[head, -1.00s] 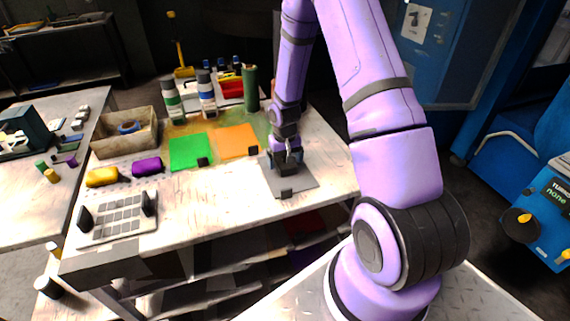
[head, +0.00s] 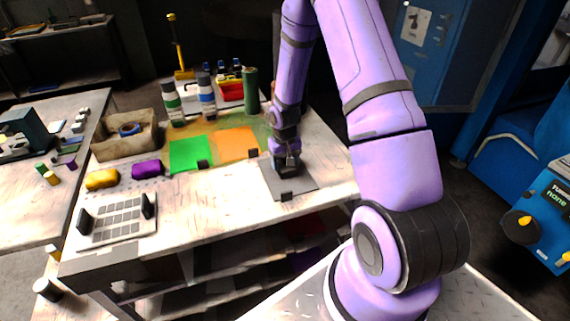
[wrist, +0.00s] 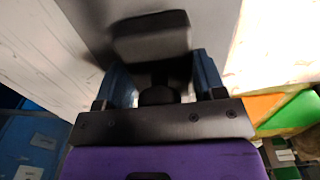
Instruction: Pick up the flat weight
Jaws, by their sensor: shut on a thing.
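The flat weight (wrist: 150,35) shows in the wrist view as a grey block with rounded edges, between the tips of my gripper (wrist: 152,58). The two blue-grey fingers are shut on its sides. A dark shadow lies beside it, and a black round part shows between the fingers nearer the palm. In the head view my gripper (head: 287,166) points down over the grey mat (head: 302,185). The weight is mostly hidden there by the gripper, and I cannot tell whether it touches the mat.
A black tab (head: 286,196) sits at the mat's front edge. Green (head: 190,152) and orange (head: 237,142) sheets lie to the left, with bottles (head: 207,97) behind. Yellow (head: 102,180) and purple (head: 147,169) rolls, a bin (head: 112,145) and a grey rack (head: 118,220) stand farther left.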

